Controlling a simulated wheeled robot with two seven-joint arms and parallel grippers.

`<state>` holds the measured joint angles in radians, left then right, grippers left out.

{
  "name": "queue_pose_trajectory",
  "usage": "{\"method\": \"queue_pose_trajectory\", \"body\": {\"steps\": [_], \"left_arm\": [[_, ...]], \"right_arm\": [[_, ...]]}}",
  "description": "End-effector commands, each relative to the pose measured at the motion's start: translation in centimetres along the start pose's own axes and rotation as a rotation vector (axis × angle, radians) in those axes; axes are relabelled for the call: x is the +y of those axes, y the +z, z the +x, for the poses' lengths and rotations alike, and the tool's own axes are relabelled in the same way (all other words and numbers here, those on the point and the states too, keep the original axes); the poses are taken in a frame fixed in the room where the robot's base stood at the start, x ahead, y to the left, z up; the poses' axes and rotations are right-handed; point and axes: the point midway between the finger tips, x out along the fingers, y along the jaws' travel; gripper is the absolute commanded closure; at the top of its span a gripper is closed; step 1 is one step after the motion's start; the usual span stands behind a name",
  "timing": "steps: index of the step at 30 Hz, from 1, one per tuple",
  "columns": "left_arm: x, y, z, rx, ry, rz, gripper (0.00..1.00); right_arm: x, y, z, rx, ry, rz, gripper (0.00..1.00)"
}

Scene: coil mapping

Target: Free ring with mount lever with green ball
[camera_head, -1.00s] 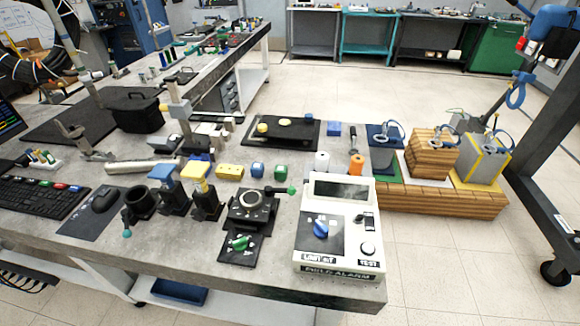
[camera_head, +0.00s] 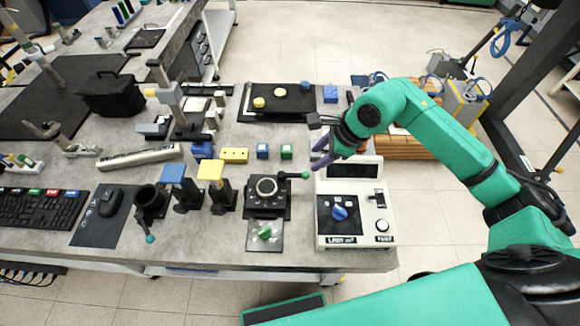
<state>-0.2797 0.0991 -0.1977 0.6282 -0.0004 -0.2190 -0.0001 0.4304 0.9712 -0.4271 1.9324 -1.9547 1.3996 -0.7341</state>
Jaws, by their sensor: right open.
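The black mount (camera_head: 268,190) with a silver ring on top stands on the bench, left of the white alarm box. Its lever points right and ends in a green ball (camera_head: 305,175). My right gripper (camera_head: 320,157) is open and empty, above and slightly right of the green ball, over the back edge of the alarm box. It appears apart from the ball, though its height above it is hard to judge. My left gripper is not in view.
Blue (camera_head: 172,172) and yellow-topped (camera_head: 210,171) stands are to the left. A green-knobbed plate (camera_head: 264,233) lies in front.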

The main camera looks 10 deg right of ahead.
Motion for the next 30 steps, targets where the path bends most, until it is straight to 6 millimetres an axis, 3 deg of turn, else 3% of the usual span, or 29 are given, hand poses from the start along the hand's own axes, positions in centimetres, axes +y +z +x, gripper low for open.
{"method": "queue_pose_trajectory", "body": {"steps": [7, 15, 25, 26, 29, 30], "left_arm": [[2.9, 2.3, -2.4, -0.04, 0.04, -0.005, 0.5], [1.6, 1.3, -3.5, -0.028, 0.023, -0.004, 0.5], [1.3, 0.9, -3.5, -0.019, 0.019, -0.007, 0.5], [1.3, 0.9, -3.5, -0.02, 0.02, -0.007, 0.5], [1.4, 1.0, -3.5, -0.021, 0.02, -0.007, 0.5], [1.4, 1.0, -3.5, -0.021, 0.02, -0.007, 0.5]], "right_arm": [[0.1, 0.4, 6.0, -0.006, 0.009, 0.01, 0.5], [0.1, 0.3, 12.1, -0.006, 0.006, 0.01, 0.5], [0.1, 0.1, 13.2, -0.004, 0.003, 0.007, 0.5], [0.1, 0.1, 13.1, -0.004, 0.004, 0.007, 0.58], [0.1, 0.1, 13.1, -0.004, 0.004, 0.007, 0.96], [0.1, 0.1, 13.1, -0.004, 0.004, 0.007, 1.0]]}}
